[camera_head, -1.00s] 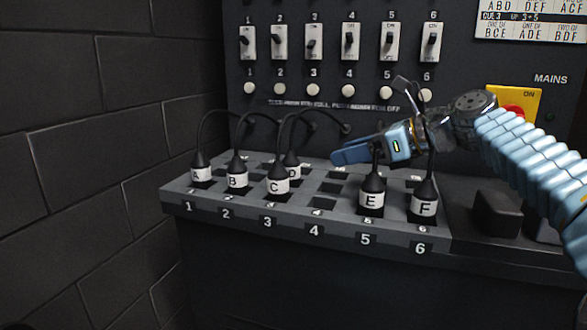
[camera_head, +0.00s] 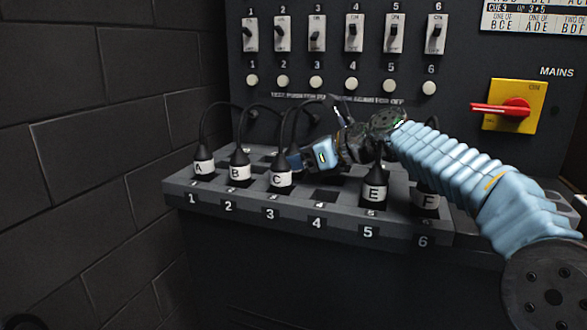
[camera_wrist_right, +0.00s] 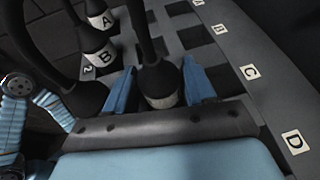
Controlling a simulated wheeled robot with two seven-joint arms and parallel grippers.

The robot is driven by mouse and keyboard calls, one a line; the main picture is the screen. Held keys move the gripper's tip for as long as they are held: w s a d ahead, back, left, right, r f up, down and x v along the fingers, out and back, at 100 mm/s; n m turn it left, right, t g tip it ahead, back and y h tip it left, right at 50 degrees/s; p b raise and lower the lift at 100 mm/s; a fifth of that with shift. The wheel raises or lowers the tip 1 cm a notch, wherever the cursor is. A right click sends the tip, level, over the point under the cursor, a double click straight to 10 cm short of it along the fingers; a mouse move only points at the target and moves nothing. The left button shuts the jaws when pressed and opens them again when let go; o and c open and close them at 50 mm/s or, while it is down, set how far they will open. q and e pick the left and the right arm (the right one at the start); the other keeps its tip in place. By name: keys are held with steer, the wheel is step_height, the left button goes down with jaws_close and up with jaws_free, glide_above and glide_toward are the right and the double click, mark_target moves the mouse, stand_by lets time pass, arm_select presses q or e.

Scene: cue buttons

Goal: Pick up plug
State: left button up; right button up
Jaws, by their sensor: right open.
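Labelled black plugs stand in a slotted board: plug A (camera_head: 204,163), plug B (camera_head: 240,168), plug C (camera_head: 280,176), plug E (camera_head: 374,186) and plug F (camera_head: 425,197). My right gripper (camera_head: 297,160) is low over the board, just behind plug C. In the right wrist view its open blue fingers (camera_wrist_right: 160,98) stand on either side of a plug (camera_wrist_right: 160,78). Its label is unreadable; by its place it looks like plug D, which the gripper hides in the head view. I cannot tell whether the fingers touch it. My left gripper is not in view.
Cables arch from the plugs to the panel behind. The panel carries switches (camera_head: 317,35), round buttons (camera_head: 316,82) and a red-handled mains switch (camera_head: 503,108). A brick wall (camera_head: 90,110) closes off the left. Plug C's cable runs close to my gripper.

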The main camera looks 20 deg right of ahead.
mark_target(295, 144)
steer(key=c, duration=0.8)
steer(key=shift+r, duration=0.45)
step_height(295, 144, up, 2)
steer(key=shift+r+p, duration=0.2)
steer(key=shift+p, duration=0.2)
steer(key=s+r, duration=0.9)
steer(key=s, duration=0.5)
steer(key=shift+d+r, duration=0.35)
steer(key=shift+r, duration=0.05)
steer(key=shift+r, duration=0.1)
steer(key=shift+r, duration=2.75)
